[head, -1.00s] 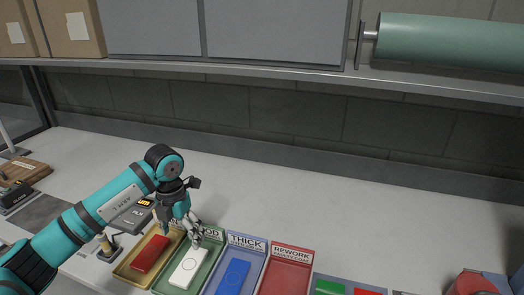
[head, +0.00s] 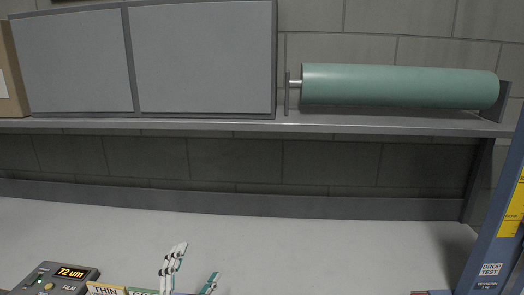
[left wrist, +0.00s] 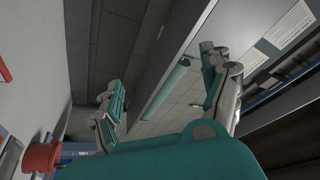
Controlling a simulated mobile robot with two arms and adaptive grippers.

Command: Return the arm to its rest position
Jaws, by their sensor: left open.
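My left gripper (head: 197,264) shows at the bottom of the head view, with two white and teal fingers pointing up and apart. It is open and nothing shows between its fingers. The rest of the left arm is below the picture. In the left wrist view the fingers (left wrist: 162,88) are also spread and empty, with wall and shelf behind them. My right gripper is in neither view.
A gauge (head: 62,280) reading 72 um and a THIN tray label (head: 106,290) show at the lower left. A shelf (head: 300,126) with a green roll (head: 400,86) and grey cabinets (head: 205,58) is above. A blue drop-test post (head: 495,235) stands right. The back table (head: 330,250) is clear.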

